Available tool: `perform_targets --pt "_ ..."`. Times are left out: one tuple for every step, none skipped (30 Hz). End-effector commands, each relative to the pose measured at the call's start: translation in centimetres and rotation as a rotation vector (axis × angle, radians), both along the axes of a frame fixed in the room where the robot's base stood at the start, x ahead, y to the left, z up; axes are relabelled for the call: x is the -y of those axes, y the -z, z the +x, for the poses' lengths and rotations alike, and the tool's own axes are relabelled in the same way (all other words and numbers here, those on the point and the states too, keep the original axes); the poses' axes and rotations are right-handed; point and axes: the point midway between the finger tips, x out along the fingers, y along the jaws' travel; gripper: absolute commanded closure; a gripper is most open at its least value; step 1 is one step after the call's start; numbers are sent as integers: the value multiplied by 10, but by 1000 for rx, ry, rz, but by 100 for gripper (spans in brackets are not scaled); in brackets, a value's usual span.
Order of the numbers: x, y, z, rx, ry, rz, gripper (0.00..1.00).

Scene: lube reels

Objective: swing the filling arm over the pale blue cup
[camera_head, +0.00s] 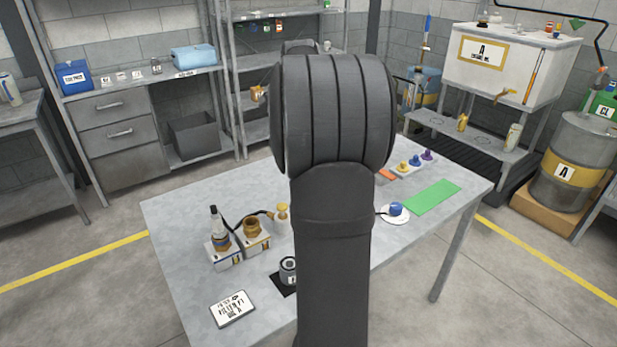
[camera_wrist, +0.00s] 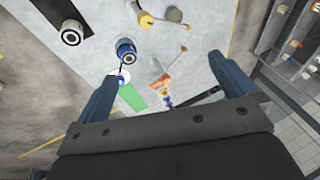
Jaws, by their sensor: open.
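My gripper (camera_wrist: 166,68) is open and empty in the wrist view, with its two blue fingers spread wide above the table. My arm hides it in the head view. A blue round piece (camera_wrist: 126,50) with a pale centre stands near the left fingertip; I cannot tell if it is the pale blue cup. A small blue thing (camera_head: 396,209) sits on a white disc right of my arm. A thin dark curved arm or hose with a brass end (camera_head: 264,213) is left of my arm; I cannot tell if it is the filling arm. My arm hides the table's middle.
A green mat (camera_head: 433,198) lies at the table's right. A labelled card (camera_head: 232,309) and a dark can (camera_head: 289,269) are at the front left. A brass fitting (camera_head: 251,228) stands on a block. The table's left back corner (camera_head: 180,205) is clear.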

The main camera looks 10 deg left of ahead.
Motion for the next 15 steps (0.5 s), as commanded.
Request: perform_targets --pt "0 -4 -2 0 0 0 0" --pt "0 -6 -2 0 0 0 0" --pt "0 -7 -3 0 0 0 0" --pt "0 -8 -3 0 0 0 0" --pt "0 -9 -4 0 0 0 0" --pt "0 -9 -4 -1 0 -1 0" --pt "0 -9 -4 -1 0 -1 0" --pt "0 -9 -4 -1 0 -1 0" --pt "0 -9 -4 -1 0 -1 0" --pt "0 -9 -4 -1 0 -1 0" --pt "0 -9 -4 -1 0 -1 0" --pt "0 -9 -4 -1 0 -1 4" --pt "0 -8 -4 -2 1 1 10" --pt "1 -7 -4 -6 1 3 16" --pt "1 -2 -5 -18 2 11 24"
